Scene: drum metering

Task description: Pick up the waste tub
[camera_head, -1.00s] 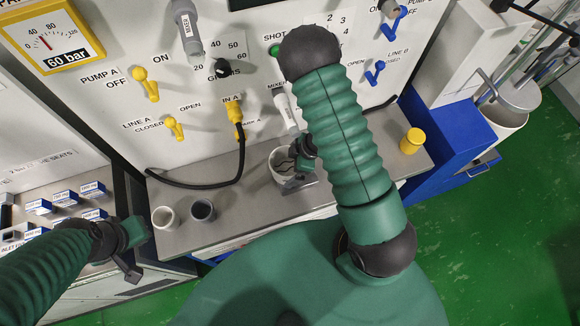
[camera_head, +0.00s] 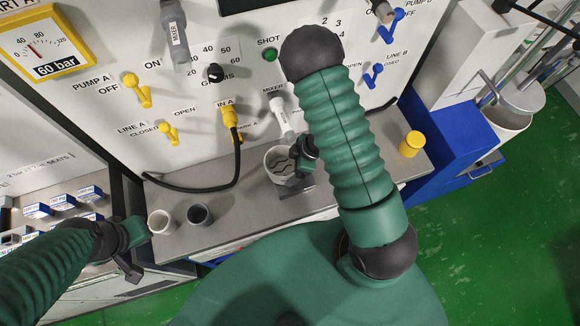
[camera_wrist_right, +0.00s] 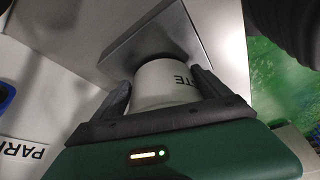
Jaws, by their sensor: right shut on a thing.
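The waste tub (camera_head: 272,160) is a pale, round, open-topped tub on the counter's middle part, by a dark square plate (camera_head: 297,191). In the right wrist view the tub (camera_wrist_right: 158,84) shows the letters "TE" on its side, with the plate (camera_wrist_right: 150,33) beyond it. My right gripper (camera_head: 298,158) is shut on the tub, one finger on each side in the wrist view (camera_wrist_right: 160,95). I cannot tell whether the tub touches the plate or hangs just above it. My left gripper (camera_head: 132,250) is at the lower left, away from the tub; its fingers are unclear.
A white cup (camera_head: 160,222) and a grey cup (camera_head: 200,215) stand on the counter to the left. A yellow cylinder (camera_head: 411,144) stands at the right end. A black cable (camera_head: 215,186) hangs from the yellow connector. The panel with valves and switches rises right behind.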

